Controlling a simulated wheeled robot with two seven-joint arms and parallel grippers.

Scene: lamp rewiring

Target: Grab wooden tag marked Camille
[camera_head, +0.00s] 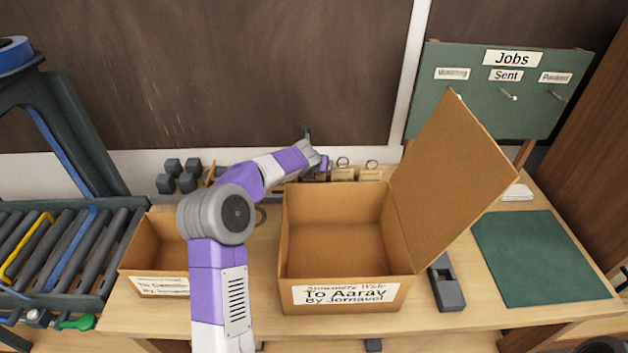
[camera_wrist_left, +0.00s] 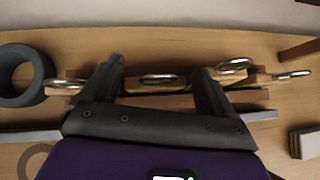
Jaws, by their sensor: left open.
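Several wooden tags with metal rings stand in a row at the back of the table, behind the large box. Two of them, a middle tag (camera_head: 343,174) and a right tag (camera_head: 371,174), show in the head view. No name on any tag is readable, so I cannot tell which one is Camille. My left gripper (camera_head: 318,168) is at the row, just left of those two. In the left wrist view my left gripper (camera_wrist_left: 160,88) is open, with a ringed tag (camera_wrist_left: 150,86) between its fingers. Whether they touch it is unclear. My right gripper is not in view.
An open cardboard box (camera_head: 345,277) labelled "To Aaray" stands mid-table, its lid (camera_head: 450,185) raised on the right. A smaller box (camera_head: 150,262) is partly behind my left arm. A dark tape roll (camera_wrist_left: 22,75) lies left of the tags. A green mat (camera_head: 540,258) is clear.

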